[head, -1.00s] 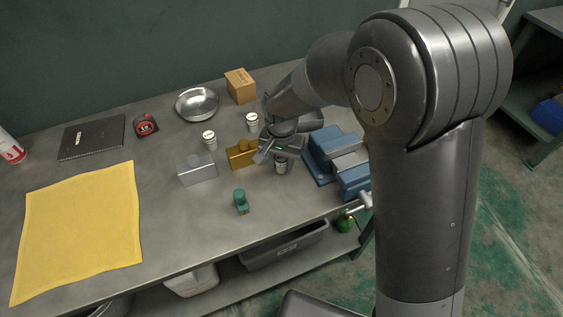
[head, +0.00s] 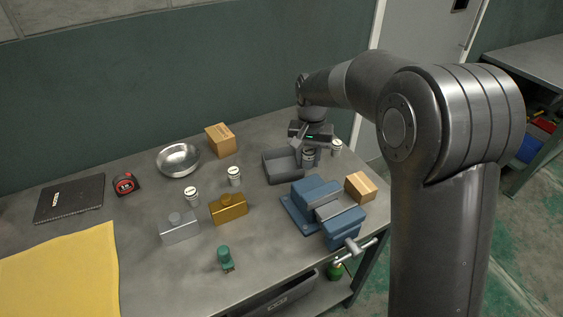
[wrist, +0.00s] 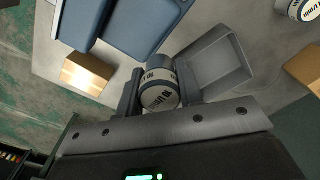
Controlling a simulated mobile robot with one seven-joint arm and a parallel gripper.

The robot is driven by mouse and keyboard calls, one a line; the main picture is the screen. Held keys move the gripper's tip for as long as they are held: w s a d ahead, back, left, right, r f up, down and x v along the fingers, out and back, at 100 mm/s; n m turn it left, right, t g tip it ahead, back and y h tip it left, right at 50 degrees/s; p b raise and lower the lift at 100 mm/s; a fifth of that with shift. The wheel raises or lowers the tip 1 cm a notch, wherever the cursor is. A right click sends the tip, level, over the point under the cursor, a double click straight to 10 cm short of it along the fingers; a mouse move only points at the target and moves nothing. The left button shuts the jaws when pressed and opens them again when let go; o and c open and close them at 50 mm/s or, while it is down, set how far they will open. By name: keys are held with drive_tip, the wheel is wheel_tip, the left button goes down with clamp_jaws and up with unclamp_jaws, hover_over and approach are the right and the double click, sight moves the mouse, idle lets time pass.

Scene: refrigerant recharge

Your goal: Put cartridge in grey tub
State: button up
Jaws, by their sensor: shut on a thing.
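The cartridge also shows between the fingers in the wrist view (wrist: 160,97). The grey tub (head: 270,172) is a shallow open tray on the bench behind the blue vise. In the head view the held cartridge is at the tub's right end. In the wrist view the tub (wrist: 222,82) is just right of the cartridge and looks empty. I cannot tell whether the cartridge is over the rim or beside it.
Similar white canisters stand at the right (head: 337,148) and left (head: 234,177) of the tub. The blue vise (head: 325,207) and a small cardboard box (head: 360,187) are in front. A larger box (head: 221,140), metal bowl (head: 178,160) and brass block (head: 229,209) are to the left.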

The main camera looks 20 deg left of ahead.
drive_tip(key=w+d, duration=0.4)
drive_tip(key=w, duration=0.1)
approach(287, 167)
drive_tip(key=s+f, duration=0.1)
drive_tip(key=s+d+f, duration=0.1)
drive_tip(key=s, duration=0.1)
drive_tip(key=shift+s+d+f, duration=0.1)
drive_tip(key=shift+s+d, duration=0.05)
drive_tip(key=shift+s, duration=0.05)
drive_tip(key=shift+f, duration=2.05)
drive_tip(key=shift+f, duration=0.15)
drive_tip(key=o, duration=0.7)
drive_tip(key=shift+o, duration=0.2)
